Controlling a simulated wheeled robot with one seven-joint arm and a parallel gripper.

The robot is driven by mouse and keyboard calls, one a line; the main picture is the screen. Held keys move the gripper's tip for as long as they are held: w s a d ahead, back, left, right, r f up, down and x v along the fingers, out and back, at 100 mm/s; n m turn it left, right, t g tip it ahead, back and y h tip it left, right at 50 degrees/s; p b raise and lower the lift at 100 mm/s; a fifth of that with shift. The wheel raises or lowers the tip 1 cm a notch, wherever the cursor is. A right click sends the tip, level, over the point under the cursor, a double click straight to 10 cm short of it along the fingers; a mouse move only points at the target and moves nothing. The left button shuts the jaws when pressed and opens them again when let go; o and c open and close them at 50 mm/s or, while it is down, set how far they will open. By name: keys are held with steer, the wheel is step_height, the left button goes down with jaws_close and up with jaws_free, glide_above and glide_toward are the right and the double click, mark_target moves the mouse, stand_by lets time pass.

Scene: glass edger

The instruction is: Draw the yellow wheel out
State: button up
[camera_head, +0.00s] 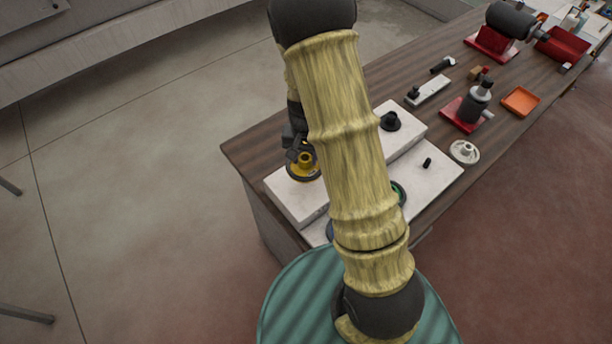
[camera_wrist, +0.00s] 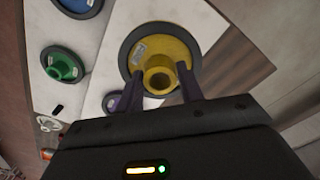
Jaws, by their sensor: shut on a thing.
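The yellow wheel (camera_head: 301,168), a disc with a dark rim and a raised yellow hub, is at the left end of the raised white block (camera_head: 290,196). My gripper (camera_head: 301,152) is over it, pointing down. In the wrist view the yellow wheel (camera_wrist: 155,50) faces me, with a small pale label on its disc. The fingers of my gripper (camera_wrist: 160,74) are on either side of the hub and shut on it. Whether the wheel touches the block or is raised cannot be told.
A green wheel (camera_wrist: 62,65), a blue wheel (camera_wrist: 78,6) and a purple wheel (camera_wrist: 111,101) are nearby. My arm partly hides the white boards in the head view. Tools and an orange tray (camera_head: 520,101) lie farther along the wooden bench (camera_head: 262,145).

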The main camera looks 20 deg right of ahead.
step_height(320, 180, up, 4)
steer(key=p, duration=0.2)
steer(key=shift+f+p, duration=0.15)
steer(key=shift+p, duration=0.15)
